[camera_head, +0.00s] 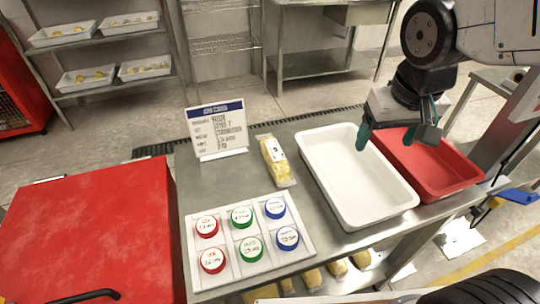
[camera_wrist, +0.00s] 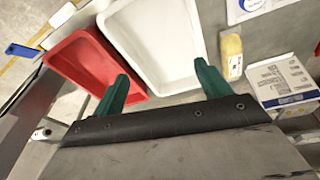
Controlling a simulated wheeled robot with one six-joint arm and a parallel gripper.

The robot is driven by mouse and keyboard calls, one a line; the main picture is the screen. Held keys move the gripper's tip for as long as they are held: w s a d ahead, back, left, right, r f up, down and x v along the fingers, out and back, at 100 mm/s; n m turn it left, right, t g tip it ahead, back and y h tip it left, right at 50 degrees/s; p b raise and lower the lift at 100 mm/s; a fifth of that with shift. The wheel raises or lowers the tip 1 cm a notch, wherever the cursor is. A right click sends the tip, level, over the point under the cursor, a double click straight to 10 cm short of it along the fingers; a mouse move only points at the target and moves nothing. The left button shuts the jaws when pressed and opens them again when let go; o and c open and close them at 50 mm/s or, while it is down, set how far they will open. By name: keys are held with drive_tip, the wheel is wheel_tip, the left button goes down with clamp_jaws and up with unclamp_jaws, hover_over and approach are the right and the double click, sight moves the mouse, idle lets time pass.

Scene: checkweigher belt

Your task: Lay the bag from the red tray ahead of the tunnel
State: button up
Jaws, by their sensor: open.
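The red tray (camera_head: 432,168) stands at the right of the steel table and looks empty; it also shows in the wrist view (camera_wrist: 82,62). A clear bag with yellow contents (camera_head: 276,162) lies on the table left of the white tray, and shows in the wrist view (camera_wrist: 231,55). My gripper (camera_head: 398,132) is open and empty, above the white and red trays, with green fingers apart. In the wrist view my gripper (camera_wrist: 161,72) points across both trays. I cannot make out a tunnel in either view.
The white tray (camera_head: 350,175) is empty, beside the red one. A sign (camera_head: 217,130) stands behind a board (camera_head: 250,240) holding several coloured, labelled discs. A large red box (camera_head: 90,235) is at the left. Shelves with trays (camera_head: 88,77) stand behind.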

drive_tip(key=w+a+f+n+t, duration=0.1)
drive_tip(key=w+a+f, duration=0.6)
drive_tip(key=w+a, duration=0.25)
drive_tip(key=n+y, duration=0.1)
drive_tip(key=y, duration=0.1)
hover_over(275, 151)
drive_tip(key=s+d, duration=0.1)
drive_tip(key=s, duration=0.2)
drive_tip(key=shift+t, duration=0.3)
drive_tip(key=f, duration=0.5)
drive_tip(key=shift+w+f, duration=0.25)
drive_tip(key=x, duration=0.2)
drive_tip(key=shift+w+a+f, duration=0.1)
drive_tip(key=shift+f, duration=0.15)
drive_tip(key=shift+x, duration=2.75)
drive_tip(key=shift+w, duration=0.1)
drive_tip(key=c, duration=1.4)
drive_tip(key=shift+o, duration=0.2)
drive_tip(key=shift+r, duration=0.15)
